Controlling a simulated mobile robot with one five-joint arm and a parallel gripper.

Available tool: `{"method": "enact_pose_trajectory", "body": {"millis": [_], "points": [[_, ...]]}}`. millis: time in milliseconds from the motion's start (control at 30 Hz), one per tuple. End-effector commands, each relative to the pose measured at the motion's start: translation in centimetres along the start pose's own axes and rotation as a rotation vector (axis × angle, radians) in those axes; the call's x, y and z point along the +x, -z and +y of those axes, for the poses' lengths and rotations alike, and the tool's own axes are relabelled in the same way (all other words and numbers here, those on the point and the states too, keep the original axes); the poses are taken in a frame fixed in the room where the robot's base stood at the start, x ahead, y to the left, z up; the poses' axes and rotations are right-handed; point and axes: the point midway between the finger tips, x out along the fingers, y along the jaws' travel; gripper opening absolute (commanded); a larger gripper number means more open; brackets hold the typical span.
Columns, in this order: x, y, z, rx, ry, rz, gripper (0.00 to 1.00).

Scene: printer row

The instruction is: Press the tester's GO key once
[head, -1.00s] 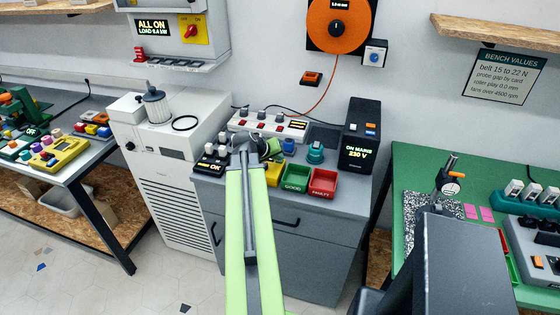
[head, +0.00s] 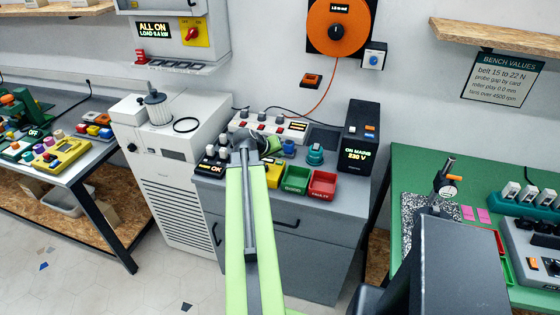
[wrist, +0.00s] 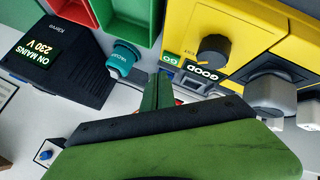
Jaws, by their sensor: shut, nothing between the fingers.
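The yellow tester (wrist: 232,35) appears upside down in the wrist view, with a black dial and a lit display (wrist: 203,72) reading GOOD. A small green GO label (wrist: 171,58) is beside the display, at the tester's edge. My gripper (wrist: 160,78) is shut and empty, its green fingertips just below the GO label in the picture. They hide part of the area there, and I cannot tell whether they touch the key. In the head view my gripper (head: 262,145) is over the grey cabinet top, and my arm hides most of the tester (head: 259,166).
A green bin (head: 295,179) and a red bin (head: 322,184) stand right of the tester. A teal knob (head: 315,154) and the black mains unit (head: 359,137) are behind them.

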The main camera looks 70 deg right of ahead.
Motion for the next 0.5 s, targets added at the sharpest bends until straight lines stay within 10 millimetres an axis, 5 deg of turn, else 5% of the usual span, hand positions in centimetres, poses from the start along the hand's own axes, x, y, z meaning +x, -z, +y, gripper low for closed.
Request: {"method": "enact_pose_trajectory", "body": {"millis": [500], "points": [[-3.1, 2.3, 2.3, 0.000, 0.000, 0.000, 0.00]]}}
